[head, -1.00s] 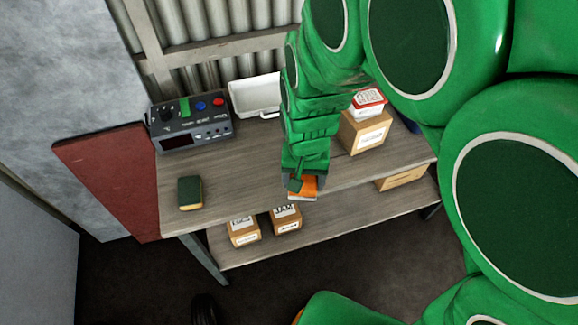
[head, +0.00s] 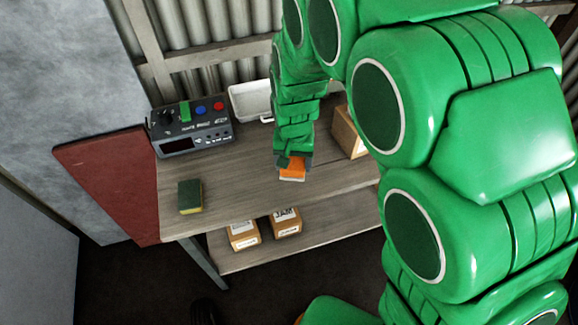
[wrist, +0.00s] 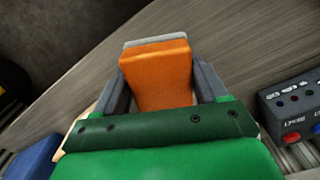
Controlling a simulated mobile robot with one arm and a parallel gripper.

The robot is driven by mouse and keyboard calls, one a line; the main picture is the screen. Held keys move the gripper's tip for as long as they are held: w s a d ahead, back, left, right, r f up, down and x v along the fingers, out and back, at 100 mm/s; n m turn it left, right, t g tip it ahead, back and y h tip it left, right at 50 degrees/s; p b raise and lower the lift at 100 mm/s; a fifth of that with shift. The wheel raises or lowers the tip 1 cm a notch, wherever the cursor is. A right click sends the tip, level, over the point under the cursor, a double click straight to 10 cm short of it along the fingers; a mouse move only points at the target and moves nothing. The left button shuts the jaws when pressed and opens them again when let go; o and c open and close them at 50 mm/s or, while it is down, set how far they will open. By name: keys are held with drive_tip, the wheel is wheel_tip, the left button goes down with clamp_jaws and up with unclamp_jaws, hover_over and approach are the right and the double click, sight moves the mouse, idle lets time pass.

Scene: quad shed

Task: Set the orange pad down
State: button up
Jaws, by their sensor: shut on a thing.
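The orange pad (head: 293,169) is an orange block with a pale layer along one face. My gripper (wrist: 156,88) is shut on it, with one grey finger on each side of it in the wrist view. In the head view my gripper points down over the wooden bench top (head: 240,180), near its front edge. I cannot tell whether the pad touches the bench top. The pad's near end is hidden by my gripper in the wrist view.
A dark green and yellow sponge (head: 190,196) lies at the bench's front left. A control box (head: 190,128) and a white tray (head: 252,100) stand behind. A cardboard box (head: 347,133) is to the right. Boxes (head: 243,235) sit on the lower shelf. The bench top between sponge and pad is clear.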

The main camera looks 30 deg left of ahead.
drive_tip(key=shift+w+a+f, duration=0.45)
drive_tip(key=shift+w+f, duration=0.05)
drive_tip(key=shift+f, duration=0.3)
drive_tip(key=shift+w+a+f, duration=0.5)
drive_tip(key=shift+f, duration=0.35)
drive_tip(key=shift+w+a+f, duration=0.45)
drive_tip(key=shift+w+f, duration=0.05)
drive_tip(key=shift+f, duration=1.9)
drive_tip(key=shift+f, duration=0.1)
drive_tip(key=o, duration=1.1)
wheel_tip(320, 180, up, 12)
drive_tip(key=shift+r, duration=0.1)
